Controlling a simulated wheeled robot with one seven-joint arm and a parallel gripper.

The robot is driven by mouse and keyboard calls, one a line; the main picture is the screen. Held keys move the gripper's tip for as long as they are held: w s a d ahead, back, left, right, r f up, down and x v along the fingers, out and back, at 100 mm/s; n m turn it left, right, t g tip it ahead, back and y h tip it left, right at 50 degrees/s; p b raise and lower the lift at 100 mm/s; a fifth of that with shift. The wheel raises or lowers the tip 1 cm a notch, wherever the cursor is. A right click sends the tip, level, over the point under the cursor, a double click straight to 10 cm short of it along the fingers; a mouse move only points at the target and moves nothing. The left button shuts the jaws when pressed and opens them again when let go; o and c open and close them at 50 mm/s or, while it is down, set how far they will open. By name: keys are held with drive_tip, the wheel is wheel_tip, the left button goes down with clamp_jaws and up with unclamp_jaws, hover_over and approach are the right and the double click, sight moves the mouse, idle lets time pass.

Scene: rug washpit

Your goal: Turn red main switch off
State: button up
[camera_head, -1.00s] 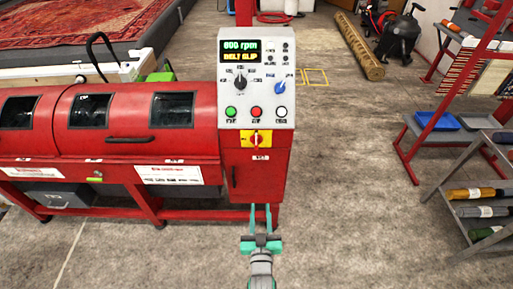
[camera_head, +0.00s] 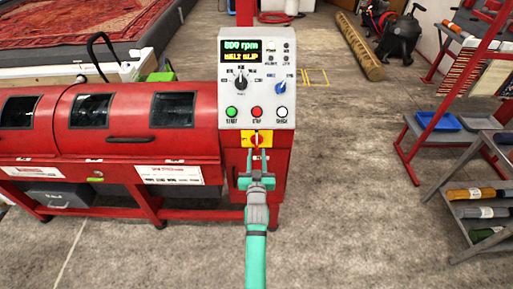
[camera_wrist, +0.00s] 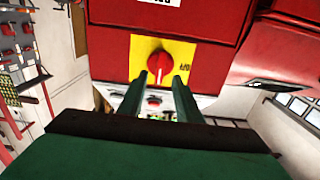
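The red main switch (camera_head: 257,141) is a round red knob on a yellow plate, low on the machine's control cabinet. My gripper (camera_head: 257,153) is just in front of and slightly below the switch in the head view. In the wrist view my gripper (camera_wrist: 162,78) is open, with its two fingertips apart close to the knob's near edge. Whether they touch it I cannot tell. Nothing is held.
The grey control panel (camera_head: 258,80) above shows "800 rpm" and a yellow warning line, with green, red and white buttons and a blue knob. The red drum machine (camera_head: 100,150) extends left. A shelf rack (camera_head: 478,165) stands right. The floor between is clear.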

sight(256, 144)
drive_tip(key=w, duration=0.5)
drive_tip(key=shift+s+d, duration=0.15)
drive_tip(key=shift+a, duration=0.25)
clamp_jaws()
